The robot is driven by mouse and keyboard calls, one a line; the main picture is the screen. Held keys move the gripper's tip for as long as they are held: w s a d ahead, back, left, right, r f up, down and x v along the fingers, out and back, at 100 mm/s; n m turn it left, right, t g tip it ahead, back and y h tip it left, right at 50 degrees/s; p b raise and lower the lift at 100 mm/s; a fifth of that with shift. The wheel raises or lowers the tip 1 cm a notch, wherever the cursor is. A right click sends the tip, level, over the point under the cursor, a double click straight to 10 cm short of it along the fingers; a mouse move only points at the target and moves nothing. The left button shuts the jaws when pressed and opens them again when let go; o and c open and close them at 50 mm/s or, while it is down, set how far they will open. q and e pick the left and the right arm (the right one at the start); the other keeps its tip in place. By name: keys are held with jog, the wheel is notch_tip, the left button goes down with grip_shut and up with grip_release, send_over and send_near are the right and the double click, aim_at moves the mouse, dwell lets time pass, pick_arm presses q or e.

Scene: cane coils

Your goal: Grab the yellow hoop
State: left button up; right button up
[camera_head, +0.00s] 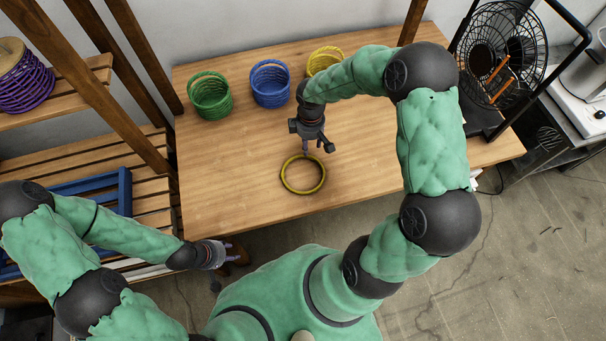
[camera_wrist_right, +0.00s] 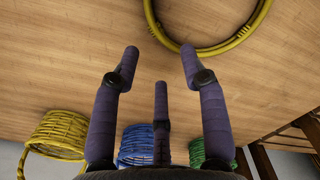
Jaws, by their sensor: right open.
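The yellow hoop (camera_head: 283,183) lies flat on the wooden table, near its front edge. In the right wrist view the hoop (camera_wrist_right: 262,24) shows at the top, partly cut off by the frame. My right gripper (camera_head: 318,147) is above the table, just behind the hoop. Its purple fingers (camera_wrist_right: 160,60) are spread apart with nothing between them, and one fingertip overlaps the hoop's rim in the wrist view. My left gripper (camera_head: 228,249) is low at the left, off the table's front edge; its jaw state is too small to tell.
Green (camera_head: 210,96), blue (camera_head: 270,84) and yellow (camera_head: 325,60) coiled baskets stand along the table's back. A black fan (camera_head: 500,58) is at the right. Wooden shelves (camera_head: 90,160) at the left hold a purple coil (camera_head: 24,84) and a blue crate (camera_head: 124,190).

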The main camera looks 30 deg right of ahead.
aim_at(311, 154)
jog(key=f+b, duration=0.1)
jog(key=f, duration=0.2)
jog(key=f+b, duration=0.1)
jog(key=f, duration=0.2)
jog(key=shift+s+d+f, duration=0.1)
jog(key=shift+d+f, duration=0.1)
jog(key=shift+f, duration=0.1)
grip_shut()
